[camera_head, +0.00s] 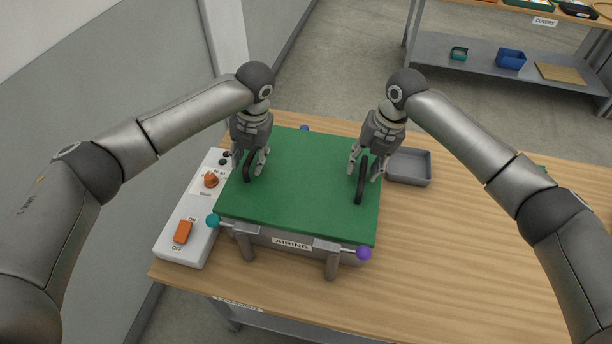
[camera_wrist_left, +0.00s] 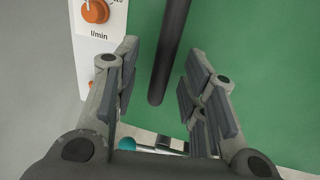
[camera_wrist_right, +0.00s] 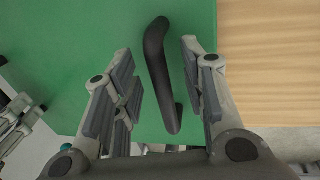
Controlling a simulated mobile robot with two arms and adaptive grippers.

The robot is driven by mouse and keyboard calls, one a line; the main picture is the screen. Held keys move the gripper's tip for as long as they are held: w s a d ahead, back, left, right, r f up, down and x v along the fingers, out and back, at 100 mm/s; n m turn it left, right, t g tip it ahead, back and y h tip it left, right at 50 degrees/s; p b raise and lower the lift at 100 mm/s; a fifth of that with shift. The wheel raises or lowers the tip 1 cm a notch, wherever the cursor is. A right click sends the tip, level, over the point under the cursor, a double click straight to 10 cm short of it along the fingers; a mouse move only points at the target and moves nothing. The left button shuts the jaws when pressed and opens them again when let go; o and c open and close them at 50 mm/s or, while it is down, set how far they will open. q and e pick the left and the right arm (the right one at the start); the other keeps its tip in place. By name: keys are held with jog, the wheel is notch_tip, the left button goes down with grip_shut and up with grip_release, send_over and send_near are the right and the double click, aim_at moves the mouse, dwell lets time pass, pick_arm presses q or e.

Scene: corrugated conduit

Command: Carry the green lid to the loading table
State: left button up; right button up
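The green lid (camera_head: 300,195) lies flat on a grey box labelled AIRING (camera_head: 290,243) on the wooden table. It has two black handles, the left handle (camera_head: 249,165) and the right handle (camera_head: 361,180). My left gripper (camera_head: 252,172) is open, with its fingers on either side of the left handle; in the left wrist view this handle (camera_wrist_left: 170,55) stands between the pads without contact. My right gripper (camera_head: 365,175) is open around the right handle; in the right wrist view that handle (camera_wrist_right: 160,75) lies between the pads, with gaps on both sides.
A white control panel (camera_head: 190,220) with orange knob and switch stands left of the box. Clamps with teal (camera_head: 212,221) and purple (camera_head: 364,253) balls sit at its front. A grey tray (camera_head: 409,167) is to the right. The table's right side (camera_head: 470,250) is mostly clear. A shelf marked COVERS (camera_head: 544,22) stands behind.

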pick_arm(q)
jog(key=shift+w+a+f, duration=0.1)
jog(key=shift+f, duration=0.45)
pick_arm(e)
jog(key=shift+w+f, duration=0.1)
jog(key=shift+f, duration=0.4)
pick_arm(q)
grip_shut()
pick_arm(e)
grip_shut()
pick_arm(q)
jog(key=shift+r, duration=0.1)
pick_arm(e)
jog(key=shift+r, duration=0.1)
